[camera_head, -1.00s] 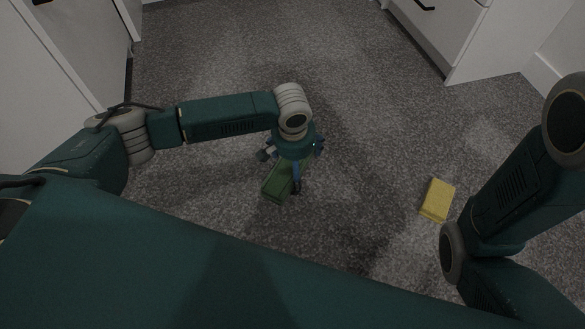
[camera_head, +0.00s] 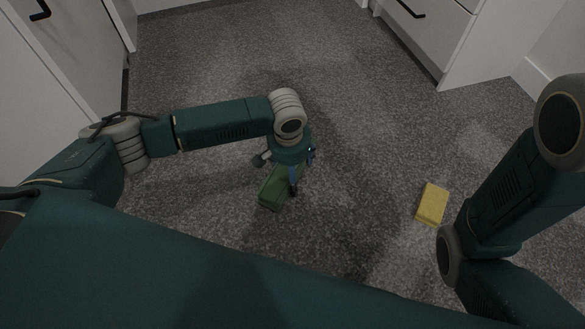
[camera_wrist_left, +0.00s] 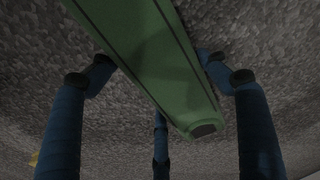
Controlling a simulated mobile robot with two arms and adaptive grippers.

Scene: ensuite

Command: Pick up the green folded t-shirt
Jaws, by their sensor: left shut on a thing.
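The green folded t-shirt (camera_head: 273,192) is a long, flat green block below my left gripper (camera_head: 289,174) in the head view. The gripper points down, and its blue fingers are shut on the t-shirt, partly covering it. In the left wrist view the t-shirt (camera_wrist_left: 150,50) runs diagonally between the fingers, with one end at lower right. I cannot tell whether it is clear of the carpet. My right arm shows at the right of the head view, but its gripper is out of view.
A yellow folded item (camera_head: 432,204) lies on the grey carpet (camera_head: 340,230) to the right, close to my right arm. White drawers (camera_head: 440,30) stand at upper right, and a white cabinet (camera_head: 50,80) stands at left. The carpet in the middle is clear.

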